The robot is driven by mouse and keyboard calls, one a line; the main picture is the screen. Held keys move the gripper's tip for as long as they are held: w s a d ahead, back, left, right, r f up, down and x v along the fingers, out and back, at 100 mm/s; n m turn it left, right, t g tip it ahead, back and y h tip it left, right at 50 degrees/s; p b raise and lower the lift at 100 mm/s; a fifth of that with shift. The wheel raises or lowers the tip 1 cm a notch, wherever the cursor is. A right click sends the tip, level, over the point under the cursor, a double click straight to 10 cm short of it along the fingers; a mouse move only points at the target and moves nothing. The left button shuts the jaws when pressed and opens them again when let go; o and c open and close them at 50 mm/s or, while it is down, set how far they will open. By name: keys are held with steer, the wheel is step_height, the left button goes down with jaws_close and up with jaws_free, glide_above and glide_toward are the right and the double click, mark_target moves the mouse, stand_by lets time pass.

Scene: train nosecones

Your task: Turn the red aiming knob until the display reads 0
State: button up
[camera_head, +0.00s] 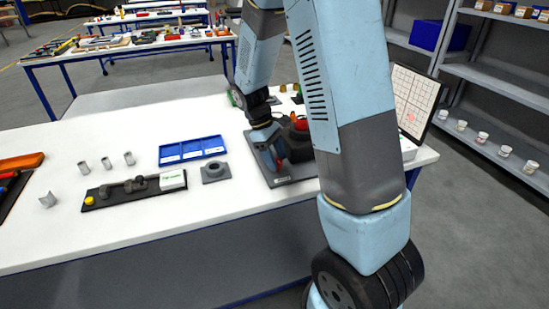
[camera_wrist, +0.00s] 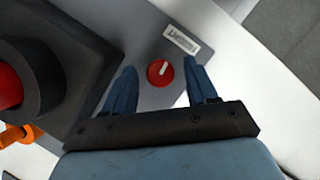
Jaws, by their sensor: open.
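In the wrist view a small round red knob (camera_wrist: 155,78) with a white pointer line sits on a grey plate (camera_wrist: 160,110). My gripper (camera_wrist: 160,64) is open, with one blue finger on each side of the knob and gaps visible between them. Whether the fingertips reach down to its height cannot be told. No readable number display is visible.
A dark housing with a red core (camera_wrist: 10,85) and an orange part (camera_wrist: 16,134) stands left of the knob. A gridded panel (camera_head: 415,98) with a pinkish mark stands at the table's right end. A blue tray (camera_head: 193,159) and a small grey block (camera_head: 215,181) lie left.

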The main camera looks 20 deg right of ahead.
steer(key=v, duration=1.3)
steer(key=shift+r, duration=0.3)
steer(key=shift+a, duration=0.15)
steer(key=shift+n, duration=0.6)
steer(key=x, duration=1.3)
steer(key=shift+f, duration=0.4)
steer(key=shift+c, duration=0.3)
steer(key=shift+t, duration=0.3)
steer(key=c, duration=1)
steer(key=shift+o, duration=0.2)
steer(key=shift+m, duration=0.4)
